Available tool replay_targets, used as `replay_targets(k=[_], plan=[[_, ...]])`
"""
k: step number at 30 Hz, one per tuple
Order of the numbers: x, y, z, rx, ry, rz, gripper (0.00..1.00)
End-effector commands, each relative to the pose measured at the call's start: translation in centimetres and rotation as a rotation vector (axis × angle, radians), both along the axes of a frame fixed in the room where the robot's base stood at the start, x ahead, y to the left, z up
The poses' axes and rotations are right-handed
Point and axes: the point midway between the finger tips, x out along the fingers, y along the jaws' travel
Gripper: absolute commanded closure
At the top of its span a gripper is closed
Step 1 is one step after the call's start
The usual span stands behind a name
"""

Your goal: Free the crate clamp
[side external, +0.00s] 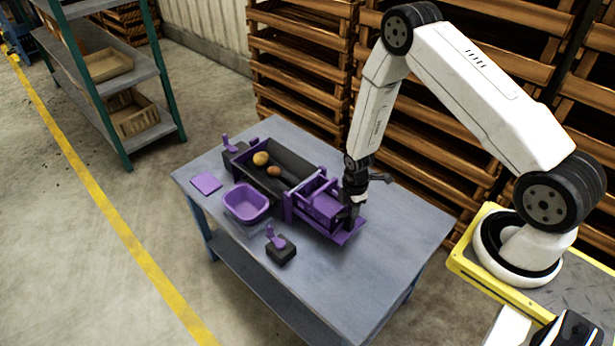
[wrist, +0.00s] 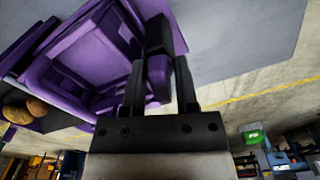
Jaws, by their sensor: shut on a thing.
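A purple crate-like frame (side external: 322,207) sits at the right end of the dark trough on the blue-grey table. The same purple frame (wrist: 85,55) fills the upper left of the wrist view. My gripper (side external: 350,222) reaches down at its right end. In the wrist view, my gripper (wrist: 165,85) is shut on a purple handle (wrist: 159,76), with a dark piece (wrist: 158,35) just beyond it. I take this for the crate clamp's handle. Whether the clamp is locked or loose cannot be told; in the side view my gripper hides the handle.
The dark trough (side external: 280,192) holds potatoes (side external: 261,158). A purple bin (side external: 246,203), a flat purple plate (side external: 206,183) and a purple lever on a black block (side external: 277,242) are on the table. Another purple lever (side external: 229,144) stands at the trough's far end. The table's front right (side external: 385,255) is clear.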

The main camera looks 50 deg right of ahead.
Motion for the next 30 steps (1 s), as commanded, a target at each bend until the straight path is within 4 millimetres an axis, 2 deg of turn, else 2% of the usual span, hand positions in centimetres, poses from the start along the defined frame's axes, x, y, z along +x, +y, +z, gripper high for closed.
replay_targets(k=[15,30], plan=[[0.02,-0.01,0.04,0.0,0.0,0.375,1.0],[0.02,-0.01,0.03,0.0,0.0,0.402,1.0]])
